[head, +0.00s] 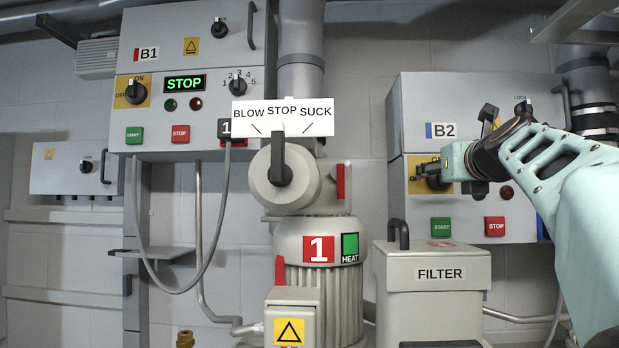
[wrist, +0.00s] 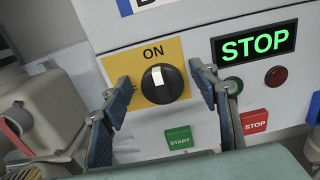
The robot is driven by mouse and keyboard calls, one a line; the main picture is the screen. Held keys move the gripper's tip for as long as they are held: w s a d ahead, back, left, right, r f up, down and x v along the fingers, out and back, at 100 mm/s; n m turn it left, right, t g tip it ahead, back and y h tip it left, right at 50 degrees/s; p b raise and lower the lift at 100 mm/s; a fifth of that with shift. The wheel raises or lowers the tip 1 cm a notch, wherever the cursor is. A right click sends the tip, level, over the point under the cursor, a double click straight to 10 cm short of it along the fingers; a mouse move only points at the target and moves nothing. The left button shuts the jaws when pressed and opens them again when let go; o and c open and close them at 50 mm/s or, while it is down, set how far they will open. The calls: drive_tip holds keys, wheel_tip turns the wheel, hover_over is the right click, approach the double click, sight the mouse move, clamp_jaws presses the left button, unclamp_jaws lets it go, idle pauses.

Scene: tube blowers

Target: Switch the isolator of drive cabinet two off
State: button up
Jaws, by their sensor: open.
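Drive cabinet two, labelled B2 (head: 464,130), is on the wall at the right in the head view. Its isolator is a black rotary knob (wrist: 162,84) on a yellow plate (wrist: 187,52), seen large in the wrist view. The knob's white pointer is up, toward the ON mark. My gripper (wrist: 162,88) is open, with one finger to the left and one to the right of the knob. I see a gap on each side. In the head view my gripper hides much of the knob.
A lit green STOP display (wrist: 253,46) and a red lamp (wrist: 276,76) are right of the isolator. Below are the green START button (wrist: 179,139) and red STOP button (wrist: 254,122). The filter box (head: 434,300) stands below B2. Cabinet B1 (head: 180,75) is at left.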

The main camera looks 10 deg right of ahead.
drive_tip(key=shift+w, duration=0.1)
drive_tip(key=shift+r, duration=0.1)
drive_tip(key=shift+c, duration=0.3)
drive_tip(key=c, duration=1.1)
